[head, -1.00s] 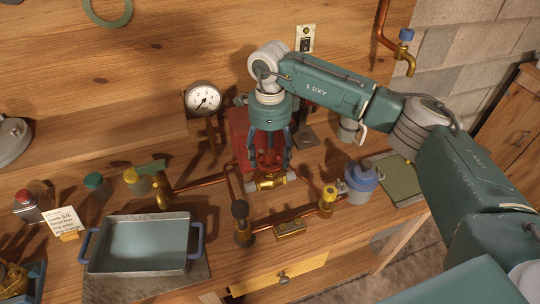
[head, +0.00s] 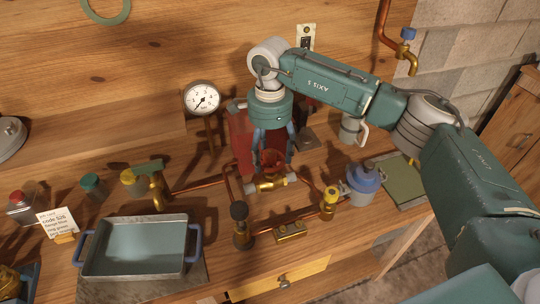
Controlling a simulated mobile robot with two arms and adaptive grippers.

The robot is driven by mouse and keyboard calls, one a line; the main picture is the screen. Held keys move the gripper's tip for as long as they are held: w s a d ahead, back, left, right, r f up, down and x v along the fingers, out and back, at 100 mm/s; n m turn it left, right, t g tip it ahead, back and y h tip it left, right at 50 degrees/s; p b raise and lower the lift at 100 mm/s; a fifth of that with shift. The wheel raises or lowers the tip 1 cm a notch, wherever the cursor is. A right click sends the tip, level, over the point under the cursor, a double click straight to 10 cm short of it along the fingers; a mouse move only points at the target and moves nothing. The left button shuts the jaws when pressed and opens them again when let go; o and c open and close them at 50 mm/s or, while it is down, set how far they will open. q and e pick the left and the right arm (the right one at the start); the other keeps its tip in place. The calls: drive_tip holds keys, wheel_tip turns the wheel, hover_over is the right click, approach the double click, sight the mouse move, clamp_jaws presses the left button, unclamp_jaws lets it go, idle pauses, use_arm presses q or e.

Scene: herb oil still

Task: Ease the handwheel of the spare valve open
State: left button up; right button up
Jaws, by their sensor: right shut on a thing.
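The spare valve (head: 266,184) has a brass body with pale ends and lies on the wooden bench near the copper pipework. Its red handwheel (head: 271,159) sits on top, partly hidden by my fingers. My right gripper (head: 271,164) points down from above and is shut on the red handwheel. My left gripper does not show.
Copper pipes run around the valve, with a black-knobbed valve (head: 240,222) and a yellow-capped valve (head: 329,202) in front. A blue-lidded jar (head: 361,181) stands to the right. A metal tray (head: 135,272) sits at front left. A pressure gauge (head: 202,98) stands behind.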

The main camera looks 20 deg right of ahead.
drive_tip(key=shift+f+n+b, duration=0.15)
drive_tip(key=shift+n+b, duration=0.25)
drive_tip(key=shift+n, duration=0.9)
drive_tip(key=o, duration=1.4)
